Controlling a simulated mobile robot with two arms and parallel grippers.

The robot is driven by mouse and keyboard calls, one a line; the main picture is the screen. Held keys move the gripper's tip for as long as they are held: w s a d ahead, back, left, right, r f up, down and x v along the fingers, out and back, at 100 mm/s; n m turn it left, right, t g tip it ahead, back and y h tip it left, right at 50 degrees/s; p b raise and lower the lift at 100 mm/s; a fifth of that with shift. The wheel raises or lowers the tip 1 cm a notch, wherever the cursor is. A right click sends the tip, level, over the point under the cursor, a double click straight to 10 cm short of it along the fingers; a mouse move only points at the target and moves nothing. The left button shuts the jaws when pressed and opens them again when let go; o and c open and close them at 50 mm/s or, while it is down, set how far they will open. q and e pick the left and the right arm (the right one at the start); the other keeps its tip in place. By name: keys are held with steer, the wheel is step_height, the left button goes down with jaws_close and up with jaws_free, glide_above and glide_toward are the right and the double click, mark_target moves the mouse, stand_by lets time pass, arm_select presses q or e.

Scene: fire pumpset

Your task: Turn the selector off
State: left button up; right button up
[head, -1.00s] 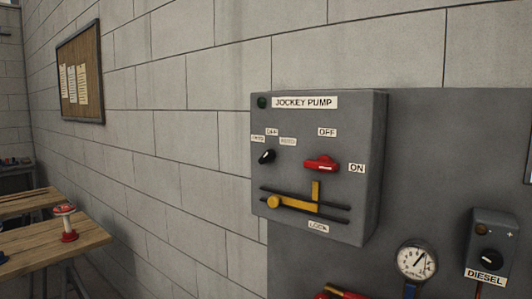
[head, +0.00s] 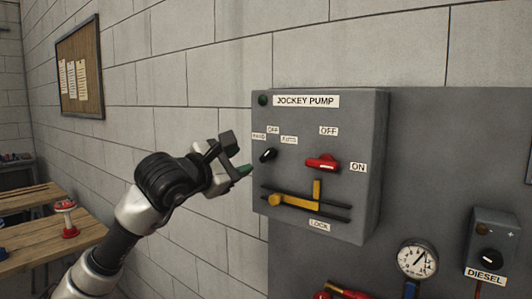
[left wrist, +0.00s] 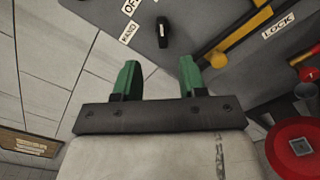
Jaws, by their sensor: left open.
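The grey jockey pump box (head: 355,190) is on the wall. Its small black selector knob (head: 268,155) sits at the left under the labels HAND, OFF and AUTO. The knob also shows in the left wrist view (left wrist: 162,32), beyond the fingertips. My left gripper (head: 240,156) is just left of the box, apart from the knob. In the left wrist view its green-tipped fingers (left wrist: 158,78) are spread, with nothing between them. The knob's exact pointing is too small to tell. My right gripper is in neither view.
Right of the selector are a red rotary switch (head: 322,163) and, below, a yellow sliding latch (head: 300,201) marked LOCK. A gauge (head: 417,259) and a diesel box (head: 492,250) are lower right. Wooden tables (head: 35,243) stand at the left.

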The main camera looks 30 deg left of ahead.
mark_target(265, 155)
arm_select(q)
steer(key=w+p, duration=0.1)
steer(key=w, duration=0.2)
steer(key=w+p, duration=0.2)
steer(key=w, duration=0.1)
steer(key=w+d+p, duration=0.1)
steer(key=w, duration=0.2)
steer(key=shift+r+p, duration=0.1)
steer(key=shift+p, duration=0.2)
steer(key=shift+w+f, duration=0.2)
steer(key=shift+w, duration=0.25)
